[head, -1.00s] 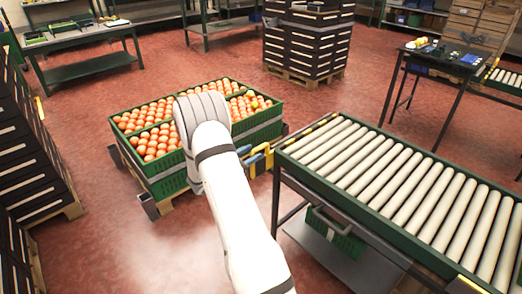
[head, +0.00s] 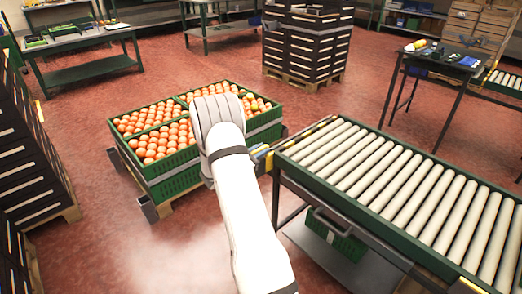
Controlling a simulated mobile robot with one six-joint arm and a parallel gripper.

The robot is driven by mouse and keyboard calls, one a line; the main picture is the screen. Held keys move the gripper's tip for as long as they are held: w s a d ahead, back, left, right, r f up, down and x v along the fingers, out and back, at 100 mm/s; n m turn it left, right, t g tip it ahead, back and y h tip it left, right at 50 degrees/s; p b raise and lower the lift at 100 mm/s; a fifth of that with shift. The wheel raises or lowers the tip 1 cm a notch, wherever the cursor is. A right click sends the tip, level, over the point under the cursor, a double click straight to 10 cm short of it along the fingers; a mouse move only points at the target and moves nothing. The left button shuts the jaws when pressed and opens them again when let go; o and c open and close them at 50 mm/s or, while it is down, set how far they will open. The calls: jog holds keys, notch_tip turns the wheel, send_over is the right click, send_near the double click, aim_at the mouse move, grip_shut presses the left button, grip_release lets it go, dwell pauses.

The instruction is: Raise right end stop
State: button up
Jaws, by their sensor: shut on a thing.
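The end stop (head: 313,134) is a yellow-and-dark bar along the left end of the roller conveyor (head: 425,188). Its height against the rollers is hard to judge. My gripper (head: 263,154) is at the near left end of this bar, mostly hidden behind my white arm. Only a small yellow and grey-blue part of it shows. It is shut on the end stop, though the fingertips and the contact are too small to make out.
Green crates of oranges (head: 160,168) stand on a low pallet just left of the conveyor, behind my wrist. A green basket (head: 338,238) sits under the conveyor. Dark stacked crates (head: 30,150) line the left edge.

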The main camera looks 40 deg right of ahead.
jog(key=shift+w, duration=0.1)
grip_shut()
jog(key=shift+r, duration=0.1)
jog(key=shift+r, duration=0.1)
notch_tip(320, 180, up, 7)
jog(key=p, duration=0.3)
jog(key=shift+r, duration=0.15)
jog(key=shift+w, duration=0.1)
jog(key=shift+r, duration=0.1)
jog(key=shift+o, duration=1.1)
grip_release()
jog(key=o, duration=0.4)
jog(key=shift+a, duration=0.15)
